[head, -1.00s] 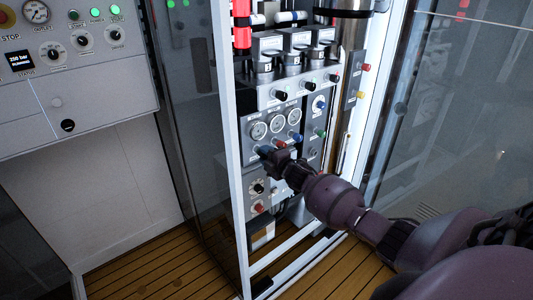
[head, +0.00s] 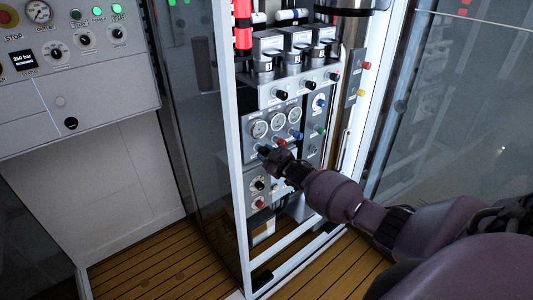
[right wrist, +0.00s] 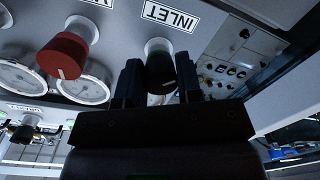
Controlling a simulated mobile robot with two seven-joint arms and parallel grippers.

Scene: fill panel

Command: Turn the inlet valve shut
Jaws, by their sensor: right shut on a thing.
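The inlet valve is a dark, round knob (right wrist: 160,72) on a pale stem, below the INLET label (right wrist: 169,14) in the right wrist view. My right gripper (head: 268,154) is at the lower left of the gauge panel in the head view. In the right wrist view its two dark blue fingers stand on either side of the knob, shut on it. In the head view the gripper hides the knob. A white mark shows on the knob's lower edge. My left gripper is in neither view.
A red knob (right wrist: 64,54) sits beside the inlet knob, near round gauges (right wrist: 84,82). In the head view, a white frame post (head: 229,150) stands left of the panel. A control console (head: 75,75) is at the left. Wooden floor lies below.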

